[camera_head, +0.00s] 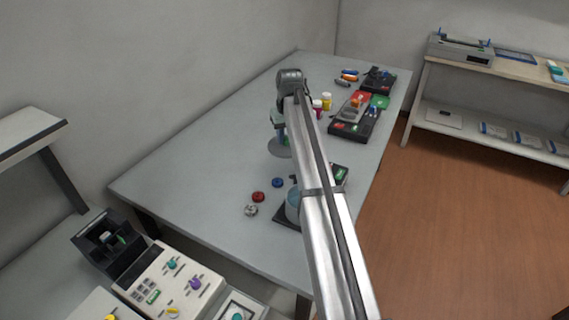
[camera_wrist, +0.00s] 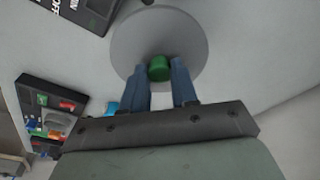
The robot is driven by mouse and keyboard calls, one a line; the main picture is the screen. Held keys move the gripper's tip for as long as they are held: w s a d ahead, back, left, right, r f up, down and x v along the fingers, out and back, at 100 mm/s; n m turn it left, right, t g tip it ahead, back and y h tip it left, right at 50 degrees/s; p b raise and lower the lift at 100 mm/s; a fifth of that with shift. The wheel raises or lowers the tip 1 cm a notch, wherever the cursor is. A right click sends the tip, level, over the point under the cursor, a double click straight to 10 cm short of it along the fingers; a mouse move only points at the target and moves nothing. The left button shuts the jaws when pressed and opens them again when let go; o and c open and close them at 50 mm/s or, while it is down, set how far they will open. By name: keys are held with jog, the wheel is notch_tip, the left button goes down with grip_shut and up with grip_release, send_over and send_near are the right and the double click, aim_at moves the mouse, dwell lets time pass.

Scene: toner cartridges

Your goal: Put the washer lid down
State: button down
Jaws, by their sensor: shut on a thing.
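The washer lid is a grey round disc (camera_head: 280,149) with a green knob. It also shows in the wrist view as a wide grey disc (camera_wrist: 135,50) with its green knob (camera_wrist: 159,68) between my two blue fingers. My gripper (camera_wrist: 159,84) is shut on that knob. In the head view my gripper (camera_head: 279,136) points down over the middle of the grey table, with the lid just under it. I cannot tell whether the lid touches the table. A pale blue round vessel on a dark base (camera_head: 284,217), perhaps the washer, stands nearer, partly hidden by my arm.
Blue (camera_head: 277,183), red (camera_head: 258,197) and whitish (camera_head: 251,210) small round pieces lie on the table (camera_head: 190,180) near the vessel. Dark trays with coloured parts (camera_head: 350,130) and small bottles (camera_head: 326,101) stand farther back on the right. The table's left part is clear.

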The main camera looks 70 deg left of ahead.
jog(key=a, duration=0.2)
jog(key=shift+w+a+r, duration=0.25)
jog(key=shift+a, duration=0.1)
jog(key=shift+a+f, duration=0.15)
jog(key=shift+a, duration=0.2)
jog(key=shift+f, duration=4.8)
jog(key=shift+f, duration=0.15)
jog(key=c, duration=0.9)
grip_release()
jog(key=shift+o, duration=0.2)
jog(key=r, duration=0.4)
jog(key=d+r, duration=0.1)
jog(key=r, duration=0.3)
jog(key=d+r, duration=0.1)
jog(key=r, duration=0.3)
jog(key=shift+r, duration=0.1)
